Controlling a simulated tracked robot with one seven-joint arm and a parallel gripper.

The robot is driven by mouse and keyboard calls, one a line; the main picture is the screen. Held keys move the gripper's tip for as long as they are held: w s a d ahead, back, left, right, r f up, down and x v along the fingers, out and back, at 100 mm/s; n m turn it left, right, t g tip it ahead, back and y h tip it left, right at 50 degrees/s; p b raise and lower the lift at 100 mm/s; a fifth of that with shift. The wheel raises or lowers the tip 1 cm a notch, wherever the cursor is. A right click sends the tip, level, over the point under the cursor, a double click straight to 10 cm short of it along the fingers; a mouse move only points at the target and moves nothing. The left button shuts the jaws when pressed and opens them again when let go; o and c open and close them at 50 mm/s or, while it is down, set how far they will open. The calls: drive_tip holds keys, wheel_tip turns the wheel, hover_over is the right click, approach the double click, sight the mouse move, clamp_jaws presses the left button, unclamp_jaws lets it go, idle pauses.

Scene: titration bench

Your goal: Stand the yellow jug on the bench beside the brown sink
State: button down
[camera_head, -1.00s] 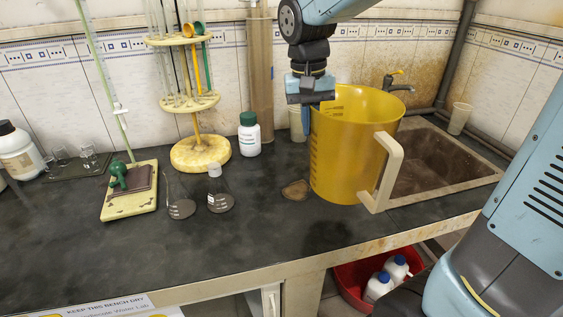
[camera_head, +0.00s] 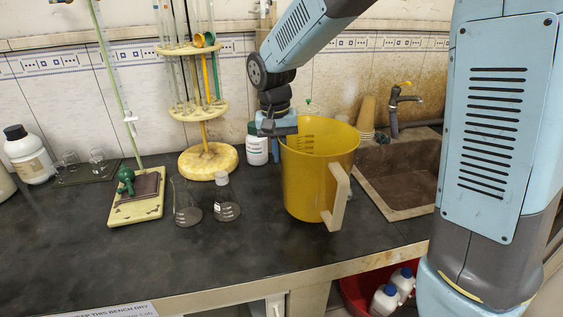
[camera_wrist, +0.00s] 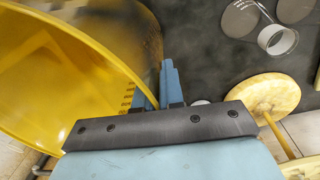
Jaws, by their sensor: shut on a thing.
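The yellow jug (camera_head: 312,178) is upright at the left of the brown sink (camera_head: 408,182), above the dark bench top, with its pale handle toward the front right. Whether its base touches the bench or hangs just above it I cannot tell. My gripper (camera_head: 284,134) is shut on the left side of the jug's rim. In the wrist view the jug (camera_wrist: 60,75) fills the left side, and the blue fingers of my gripper (camera_wrist: 158,92) pinch its wall.
Two glass flasks (camera_head: 226,208) stand left of the jug. A white bottle with a green cap (camera_head: 257,150) is close behind it. A yellow round stand with tubes (camera_head: 208,160) is at the back. Tan stacked cups (camera_head: 367,115) stand near the tap (camera_head: 398,103). The front left bench is clear.

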drive_tip(key=shift+a+f, duration=0.1)
drive_tip(key=shift+f, duration=1.6)
drive_tip(key=c, duration=1.3)
unclamp_jaws()
drive_tip(key=shift+o, duration=0.2)
wheel_tip(320, 180, up, 12)
drive_tip(key=a, duration=0.1)
drive_tip(key=s+d+r+t+y, duration=0.1)
drive_tip(key=s+d+r, duration=0.1)
drive_tip(key=s+d, duration=0.3)
drive_tip(key=s+d+r+t, duration=0.1)
drive_tip(key=s+d+r, duration=0.15)
drive_tip(key=d, duration=0.55)
drive_tip(key=s+d+t, duration=0.3)
drive_tip(key=s+d, duration=0.7)
drive_tip(key=s, duration=0.1)
drive_tip(key=shift+s+f+t, duration=0.3)
drive_tip(key=shift+s+f, duration=0.1)
drive_tip(key=shift+f, duration=0.05)
